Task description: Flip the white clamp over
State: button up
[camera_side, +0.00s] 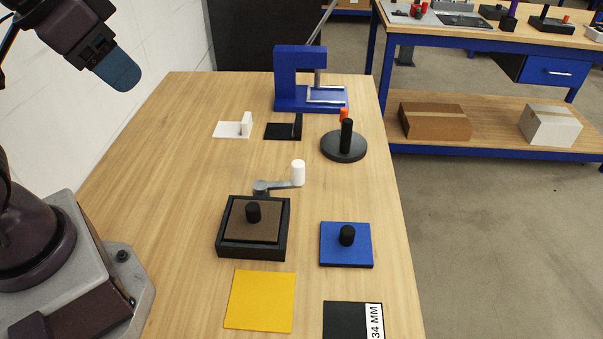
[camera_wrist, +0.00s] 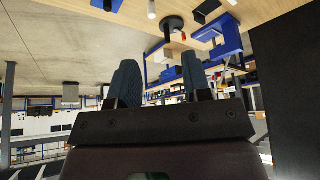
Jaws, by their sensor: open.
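The white clamp (camera_side: 234,129) is a small L-shaped piece at the back left of the wooden table. Its flat plate lies on the table and a short upright block stands at its right end. My gripper (camera_side: 120,75) is high at the upper left in the side view, well away from the clamp. In the wrist view my gripper (camera_wrist: 160,82) shows two blue-grey fingers apart with nothing between them. A small pale piece at the top edge of the wrist view may be the clamp; I cannot tell.
A black L-shaped piece (camera_side: 284,130) lies right beside the clamp. A crank with white handle (camera_side: 298,173), black tray (camera_side: 223,242), blue plate (camera_side: 333,257) and yellow sheet (camera_side: 260,300) lie nearer. The left table side is clear.

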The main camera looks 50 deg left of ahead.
jog(key=shift+o, duration=0.5)
jog(key=shift+f, duration=0.15)
jog(key=m+g+y, duration=0.2)
jog(key=m+g, duration=0.2)
jog(key=g, duration=0.6)
send_near(301, 162)
jog(key=x, duration=1.2)
jog(key=shift+s+f, duration=0.15)
jog(key=shift+f, duration=0.15)
grip_shut()
